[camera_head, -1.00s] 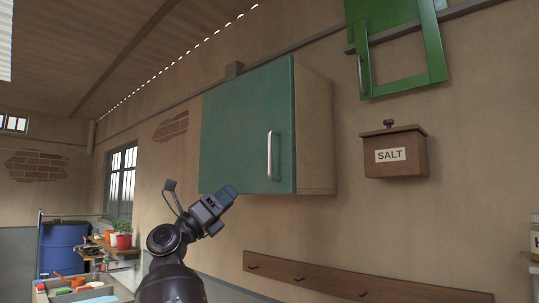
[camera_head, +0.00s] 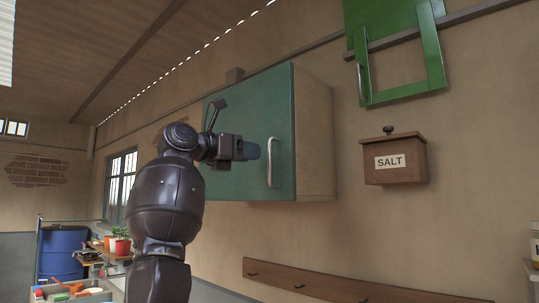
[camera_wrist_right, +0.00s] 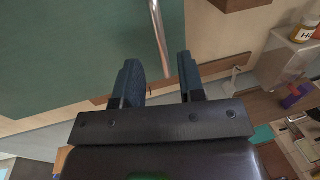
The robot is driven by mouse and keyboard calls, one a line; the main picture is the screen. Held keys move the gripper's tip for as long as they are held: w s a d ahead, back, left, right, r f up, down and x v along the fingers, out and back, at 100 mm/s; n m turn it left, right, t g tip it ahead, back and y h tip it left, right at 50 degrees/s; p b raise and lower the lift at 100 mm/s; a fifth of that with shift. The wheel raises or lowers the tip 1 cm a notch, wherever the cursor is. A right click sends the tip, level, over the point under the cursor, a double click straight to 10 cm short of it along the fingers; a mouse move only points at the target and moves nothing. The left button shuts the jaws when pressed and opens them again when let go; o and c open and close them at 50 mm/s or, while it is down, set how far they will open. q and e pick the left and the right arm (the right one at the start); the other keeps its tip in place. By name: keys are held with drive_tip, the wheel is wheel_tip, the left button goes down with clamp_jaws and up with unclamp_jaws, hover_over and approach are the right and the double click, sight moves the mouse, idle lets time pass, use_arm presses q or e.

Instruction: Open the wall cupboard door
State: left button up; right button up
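The wall cupboard (camera_head: 315,140) has a teal door (camera_head: 240,110), which is shut. A vertical silver bar handle (camera_head: 272,162) sits near the door's right edge. My right gripper (camera_head: 254,150) is in front of the door, its blue fingertips just left of the handle. In the right wrist view the gripper (camera_wrist_right: 160,68) is open, and the handle (camera_wrist_right: 157,30) appears ahead, its end in line with the gap between the fingers. Contact is not visible. My left gripper is not in view.
A hook rail (camera_head: 330,284) runs below. A blue barrel (camera_head: 62,252) and plants stand at far left.

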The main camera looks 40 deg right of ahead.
drive_tip(key=p, duration=0.1)
hover_over(270, 183)
drive_tip(key=shift+w+d, duration=0.15)
drive_tip(key=shift+w, duration=0.15)
clamp_jaws()
